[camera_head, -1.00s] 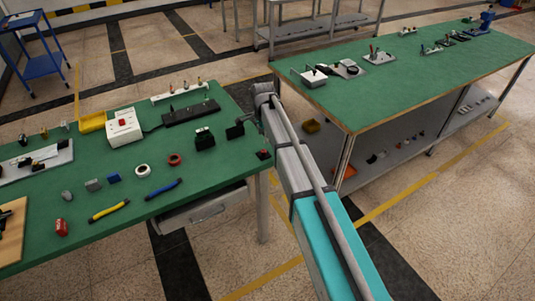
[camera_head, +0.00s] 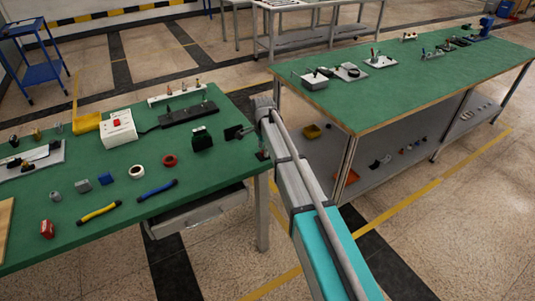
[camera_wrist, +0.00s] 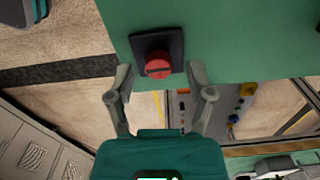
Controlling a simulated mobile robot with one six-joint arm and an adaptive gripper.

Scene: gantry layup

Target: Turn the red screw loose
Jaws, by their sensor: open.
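The red screw (camera_wrist: 158,66) is a round red head with a slot across it. It sits on a black square plate (camera_wrist: 176,42) on the green table top, close to the table's edge. In the wrist view my gripper (camera_wrist: 160,72) is open, one finger to the left and one to the right of the screw. The fingertips appear level with the screw's lower part; I see gaps and cannot tell any contact. In the head view the table corner holds a small dark shape, and the red head cannot be made out there.
The near green table (camera_head: 100,180) carries a white box with a red button (camera_head: 118,127), a black block (camera_head: 202,139), tape rings, and yellow (camera_head: 100,211) and blue (camera_head: 158,190) tools. A second green table (camera_head: 430,75) stands right, with a lower shelf. Open floor lies between.

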